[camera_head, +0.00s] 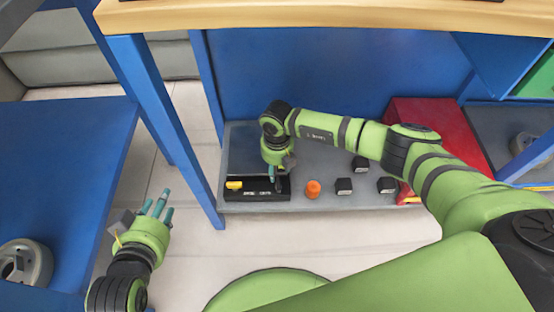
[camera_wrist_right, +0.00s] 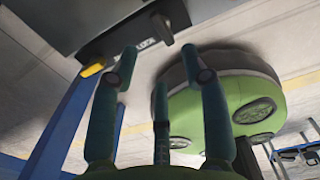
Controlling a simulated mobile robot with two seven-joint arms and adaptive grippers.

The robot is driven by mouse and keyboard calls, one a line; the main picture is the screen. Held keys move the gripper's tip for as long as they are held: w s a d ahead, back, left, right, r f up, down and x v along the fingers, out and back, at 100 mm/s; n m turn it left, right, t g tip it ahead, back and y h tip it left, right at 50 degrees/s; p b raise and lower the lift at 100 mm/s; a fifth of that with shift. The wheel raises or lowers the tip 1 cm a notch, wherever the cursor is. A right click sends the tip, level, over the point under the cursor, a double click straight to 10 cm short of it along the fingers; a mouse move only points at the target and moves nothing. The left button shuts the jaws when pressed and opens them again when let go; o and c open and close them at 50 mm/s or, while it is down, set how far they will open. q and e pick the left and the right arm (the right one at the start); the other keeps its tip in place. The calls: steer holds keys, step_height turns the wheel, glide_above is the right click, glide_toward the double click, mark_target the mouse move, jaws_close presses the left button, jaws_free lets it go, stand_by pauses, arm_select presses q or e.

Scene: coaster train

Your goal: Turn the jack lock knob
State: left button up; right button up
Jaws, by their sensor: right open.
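A black control panel (camera_head: 258,196) lies at the front left of the grey low shelf. It carries a yellow knob (camera_head: 234,185) at its left end and small white labels too small to read. In the right wrist view, the yellow knob (camera_wrist_right: 93,68) and a dark knob (camera_wrist_right: 162,30) stick out of the panel (camera_wrist_right: 120,40). I cannot tell from the labels which is the jack lock knob. My right gripper (camera_head: 276,178) is at the panel's right part, fingers spread around empty space (camera_wrist_right: 160,75), near the dark knob. My left gripper (camera_head: 157,205) is open and empty, away from the panel.
An orange knob (camera_head: 313,188) and several black blocks (camera_head: 344,186) are on the grey shelf (camera_head: 300,207). A red box (camera_head: 440,125) stands behind right. A blue table leg (camera_head: 170,130) rises left of the panel, and a wooden top (camera_head: 300,15) spans above.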

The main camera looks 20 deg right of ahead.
step_height(320, 180, up, 4)
steer(key=shift+f, duration=0.1)
stand_by(0.6)
